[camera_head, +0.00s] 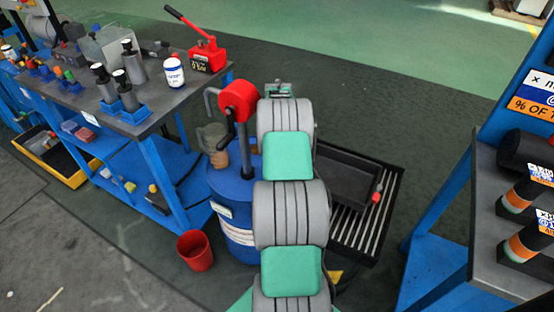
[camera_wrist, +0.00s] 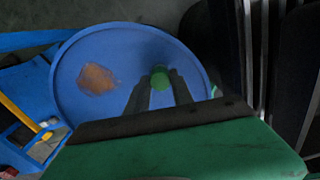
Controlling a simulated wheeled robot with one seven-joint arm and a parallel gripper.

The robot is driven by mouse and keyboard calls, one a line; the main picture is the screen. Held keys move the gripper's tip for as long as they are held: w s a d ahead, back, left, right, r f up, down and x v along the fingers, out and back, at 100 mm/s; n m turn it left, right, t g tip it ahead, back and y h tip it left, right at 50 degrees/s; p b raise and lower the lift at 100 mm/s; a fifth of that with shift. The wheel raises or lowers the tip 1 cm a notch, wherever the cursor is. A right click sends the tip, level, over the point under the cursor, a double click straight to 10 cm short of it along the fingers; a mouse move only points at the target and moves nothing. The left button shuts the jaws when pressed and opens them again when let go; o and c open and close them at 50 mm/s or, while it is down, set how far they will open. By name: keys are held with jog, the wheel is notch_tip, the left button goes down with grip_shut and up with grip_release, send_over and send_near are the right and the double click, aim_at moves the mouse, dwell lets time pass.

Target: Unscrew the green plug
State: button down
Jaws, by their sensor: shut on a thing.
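The green plug (camera_wrist: 160,81) sits on the top of a blue drum (camera_wrist: 75,98) in the wrist view, right of the middle of the lid. My gripper (camera_wrist: 160,77) points down at the lid, its two dark fingers on either side of the plug and shut on it. The fingers hide part of the plug, and its thread cannot be seen. In the head view the blue drum (camera_head: 230,188) stands left of my arm, which hides its right part. The plug and my fingertips are hidden there.
An orange-brown patch (camera_wrist: 97,79) shows on the lid. A red-topped pump (camera_head: 238,98) rises by the drum. A red bucket (camera_head: 195,250) stands in front. A blue workbench (camera_head: 150,118) is left, a black slatted pallet (camera_head: 350,225) right, and a blue rack (camera_head: 440,255) farther right.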

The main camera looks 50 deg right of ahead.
jog(key=shift+r, duration=0.15)
jog(key=n, duration=0.5)
jog(key=c, duration=1)
grip_release()
jog(key=shift+c, duration=0.2)
jog(key=shift+c, duration=0.7)
